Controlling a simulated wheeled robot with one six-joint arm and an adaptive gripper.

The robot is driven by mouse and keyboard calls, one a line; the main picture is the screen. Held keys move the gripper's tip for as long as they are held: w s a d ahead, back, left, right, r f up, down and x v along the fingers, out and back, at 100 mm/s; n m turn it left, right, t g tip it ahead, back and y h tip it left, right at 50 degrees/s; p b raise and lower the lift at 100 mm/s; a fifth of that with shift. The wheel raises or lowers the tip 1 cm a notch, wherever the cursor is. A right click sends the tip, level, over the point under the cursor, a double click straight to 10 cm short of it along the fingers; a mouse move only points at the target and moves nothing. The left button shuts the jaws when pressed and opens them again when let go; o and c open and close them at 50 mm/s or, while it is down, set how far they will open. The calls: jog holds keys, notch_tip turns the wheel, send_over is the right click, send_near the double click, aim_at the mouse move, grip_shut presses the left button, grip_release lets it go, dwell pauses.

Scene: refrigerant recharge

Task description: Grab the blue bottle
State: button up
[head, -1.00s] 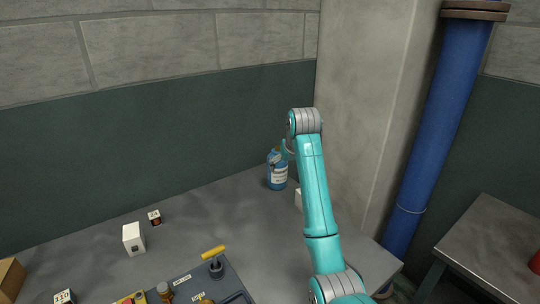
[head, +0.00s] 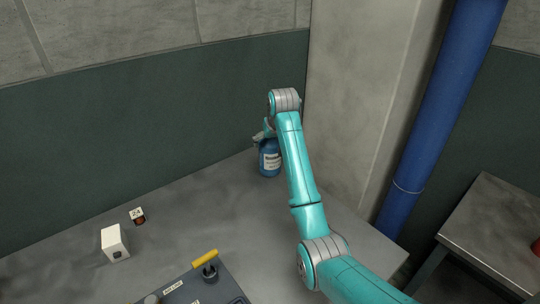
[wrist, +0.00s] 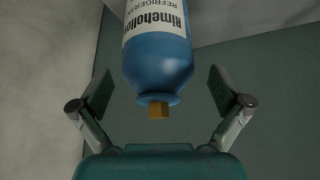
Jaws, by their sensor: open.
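The blue bottle (head: 270,163) stands upright on the grey table near the back corner, partly behind my arm in the head view. In the wrist view the blue bottle (wrist: 157,62) appears upside down, with a white refrigerant label and a small gold valve on its neck. My gripper (wrist: 158,92) is open, with one finger pad on each side of the bottle's shoulder and neck. A visible gap separates each pad from the bottle. In the head view my gripper (head: 263,135) is at the bottle's top, small and partly hidden by my arm.
A white box (head: 115,243) and a small dark item with a "24" tag (head: 138,216) sit at the left of the table. A grey panel with a yellow handle (head: 205,258) is at the front. A wall and a concrete pillar (head: 350,110) stand close behind the bottle.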

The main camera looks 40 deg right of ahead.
aim_at(269, 161)
jog(key=x, duration=0.5)
jog(key=shift+d, duration=0.1)
